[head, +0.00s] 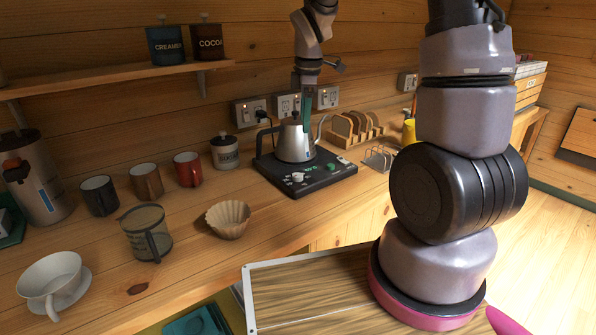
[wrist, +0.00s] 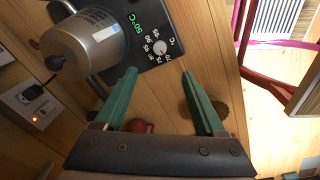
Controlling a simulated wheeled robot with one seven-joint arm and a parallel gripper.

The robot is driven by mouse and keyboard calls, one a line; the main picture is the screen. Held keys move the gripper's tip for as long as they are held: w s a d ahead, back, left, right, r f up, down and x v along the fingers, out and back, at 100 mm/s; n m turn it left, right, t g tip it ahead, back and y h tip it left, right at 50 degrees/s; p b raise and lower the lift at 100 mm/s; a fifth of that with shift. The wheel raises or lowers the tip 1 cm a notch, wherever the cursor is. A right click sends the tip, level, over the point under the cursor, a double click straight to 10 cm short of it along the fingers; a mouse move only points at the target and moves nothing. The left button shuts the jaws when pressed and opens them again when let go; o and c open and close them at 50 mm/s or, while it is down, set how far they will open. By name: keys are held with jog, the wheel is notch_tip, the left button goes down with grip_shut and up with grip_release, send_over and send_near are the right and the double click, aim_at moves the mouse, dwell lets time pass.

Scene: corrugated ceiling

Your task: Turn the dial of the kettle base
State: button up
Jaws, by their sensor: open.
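The black kettle base (head: 335,176) sits on the wooden counter with a silver kettle (head: 293,143) standing on it. The base's small pale dial (head: 297,177) is on its front part; in the wrist view the dial (wrist: 159,47) is ringed by white numbers, near a green 50°C readout (wrist: 136,22). My gripper (wrist: 160,72) is open and empty, its two green fingers spread either side of the dial's line. The dial appears beyond the fingertips, apart from them. In the head view my gripper (head: 303,100) hangs behind the kettle, which partly hides its fingers.
Wall sockets (head: 288,104) with a plugged cord are behind the base. A wooden rack (head: 355,129), wire rack (head: 380,157) and yellow cup (head: 409,131) stand to the right. Mugs, a sugar jar (head: 225,153), a paper filter (head: 228,219) and a jug (head: 146,233) are left and in front.

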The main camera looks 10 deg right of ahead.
aim_at(298, 175)
jog(key=f+n, duration=0.1)
jog(key=f, duration=0.4)
jog(key=w+a+f+n, duration=0.1)
jog(key=f, duration=0.5)
jog(key=w+f+n+g, duration=0.1)
jog(key=f+n, duration=0.1)
jog(key=f, duration=0.4)
jog(key=shift+a+f, duration=0.2)
jog(key=shift+a, duration=0.1)
grip_shut()
